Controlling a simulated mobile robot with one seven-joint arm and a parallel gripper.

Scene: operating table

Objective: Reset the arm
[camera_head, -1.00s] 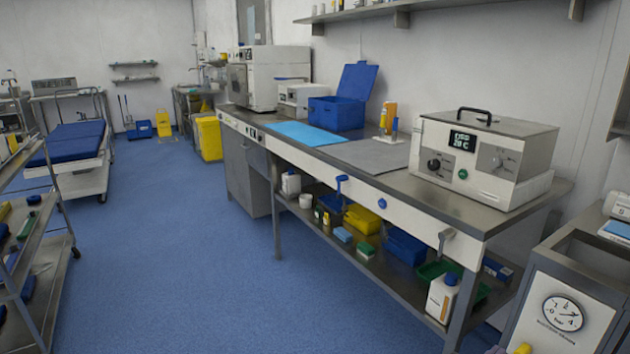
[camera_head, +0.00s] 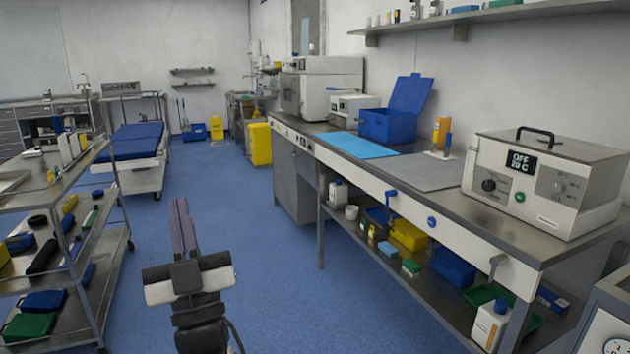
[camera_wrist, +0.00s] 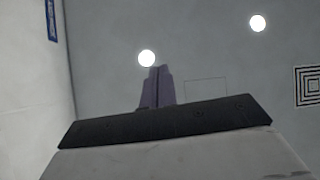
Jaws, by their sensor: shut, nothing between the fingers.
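My gripper (camera_head: 180,212) stands in the lower left middle of the head view, over the blue floor. Its fingers point up and lie together, with nothing between them. In the wrist view the closed fingers (camera_wrist: 157,86) point toward a plain grey ceiling with two round lights. My gripper is apart from the workbench and the shelf cart and touches nothing.
A long steel workbench (camera_head: 440,203) runs along the right, with a heating unit (camera_head: 545,180), a blue box (camera_head: 388,125) and a blue mat (camera_head: 357,145) on top. A loaded shelf cart (camera_head: 122,215) stands at left. Blue floor (camera_head: 265,240) between them is free.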

